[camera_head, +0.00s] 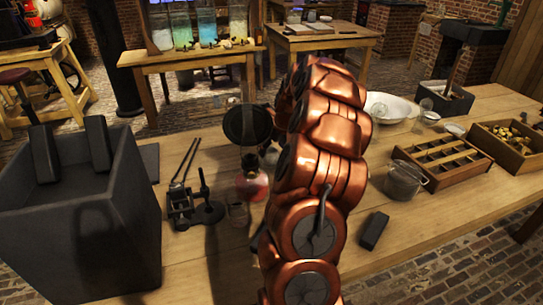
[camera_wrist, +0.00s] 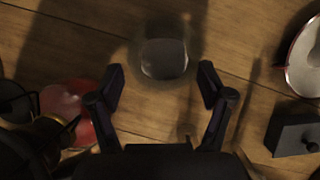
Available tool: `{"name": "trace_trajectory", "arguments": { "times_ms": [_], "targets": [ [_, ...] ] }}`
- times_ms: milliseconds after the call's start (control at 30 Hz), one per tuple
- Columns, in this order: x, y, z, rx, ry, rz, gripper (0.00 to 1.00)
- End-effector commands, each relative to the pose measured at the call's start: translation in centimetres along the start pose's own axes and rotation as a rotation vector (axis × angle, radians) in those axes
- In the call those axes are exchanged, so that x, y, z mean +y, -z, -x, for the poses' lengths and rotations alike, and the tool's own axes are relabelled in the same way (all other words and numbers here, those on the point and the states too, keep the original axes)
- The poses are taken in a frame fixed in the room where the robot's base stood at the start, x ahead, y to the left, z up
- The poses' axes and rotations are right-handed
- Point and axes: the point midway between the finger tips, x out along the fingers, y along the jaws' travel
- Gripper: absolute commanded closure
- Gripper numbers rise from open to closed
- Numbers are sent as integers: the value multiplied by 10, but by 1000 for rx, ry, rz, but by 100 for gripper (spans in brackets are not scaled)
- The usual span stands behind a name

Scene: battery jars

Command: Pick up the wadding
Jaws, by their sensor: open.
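I cannot pick out the wadding for certain in either view. In the wrist view a small round glass vessel (camera_wrist: 163,60) with a pale grey inside stands on the wooden bench, just beyond and between my fingertips. Whether the grey inside is wadding I cannot tell. My gripper (camera_wrist: 161,74) is open, its two dark fingers spread wide with nothing held between them. In the head view my copper-coloured arm hides most of the gripper and the bench behind it.
A red round thing (camera_wrist: 68,108) lies left of my fingers; a dark block with a knob (camera_wrist: 294,136) and a pale dish (camera_wrist: 304,58) are right. The head view shows a large dark box (camera_head: 80,235), a compartmented wooden tray (camera_head: 443,160) and a glass pot (camera_head: 404,181).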

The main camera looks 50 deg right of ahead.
Motion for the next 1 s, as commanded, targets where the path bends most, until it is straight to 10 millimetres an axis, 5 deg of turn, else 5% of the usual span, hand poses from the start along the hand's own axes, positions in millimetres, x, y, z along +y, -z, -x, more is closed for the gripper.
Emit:
{"name": "trace_trajectory", "arguments": {
  "times_ms": [500,767,1000],
  "targets": [
    [-4,-6,-47,0,0,2,21],
    [-5,-6,-50,-3,1,2,21],
    [-5,-6,-50,-3,2,2,45]
  ]
}}
